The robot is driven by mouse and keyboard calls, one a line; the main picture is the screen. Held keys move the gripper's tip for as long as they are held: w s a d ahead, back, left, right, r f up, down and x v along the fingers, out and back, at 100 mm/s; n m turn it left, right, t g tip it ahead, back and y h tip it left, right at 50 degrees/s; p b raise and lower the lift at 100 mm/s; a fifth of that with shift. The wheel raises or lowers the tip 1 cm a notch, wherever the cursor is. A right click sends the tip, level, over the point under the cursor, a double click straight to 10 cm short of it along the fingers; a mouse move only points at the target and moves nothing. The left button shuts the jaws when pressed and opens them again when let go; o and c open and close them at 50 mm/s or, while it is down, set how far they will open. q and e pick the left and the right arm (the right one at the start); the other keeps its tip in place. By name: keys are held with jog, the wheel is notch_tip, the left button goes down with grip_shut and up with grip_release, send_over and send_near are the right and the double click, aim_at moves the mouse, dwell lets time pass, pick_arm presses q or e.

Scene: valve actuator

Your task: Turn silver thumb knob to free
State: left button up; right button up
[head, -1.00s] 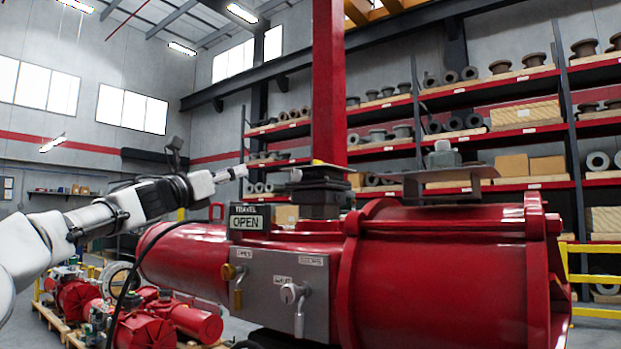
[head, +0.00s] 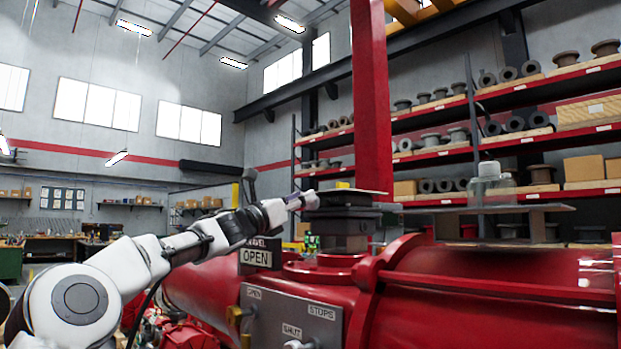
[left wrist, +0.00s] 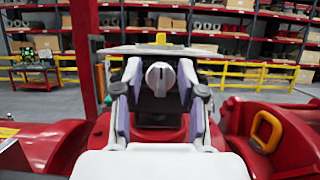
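The silver thumb knob (left wrist: 160,78) shows in the left wrist view as a round grey knob with an upright bar, on the near face of the dark block on top of the red actuator. My left gripper (left wrist: 160,88) is open, with one finger on each side of the knob and gaps between. In the head view the left gripper (head: 305,200) reaches the left side of the dark block (head: 345,222), and its fingers hide the knob. I cannot tell whether a finger touches it. My right gripper is in neither current view.
The grey panel (head: 262,305) on the red actuator (head: 480,270) carries labelled controls below my arm. The OPEN sign (head: 256,258) stands just under the gripper. A thin plate (head: 480,209) juts out on the right. A red column (head: 370,100) rises behind the block.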

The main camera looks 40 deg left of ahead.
aim_at(318, 203)
pick_arm(q)
jog(key=x, duration=0.2)
jog(key=p+x, duration=0.1)
jog(key=shift+w+d+f, duration=0.1)
jog(key=shift+w+d, duration=0.1)
jog(key=shift+w, duration=0.3)
jog(key=shift+s+a, duration=0.1)
jog(key=shift+s, duration=0.25)
grip_shut()
pick_arm(e)
jog(key=shift+r, duration=0.95)
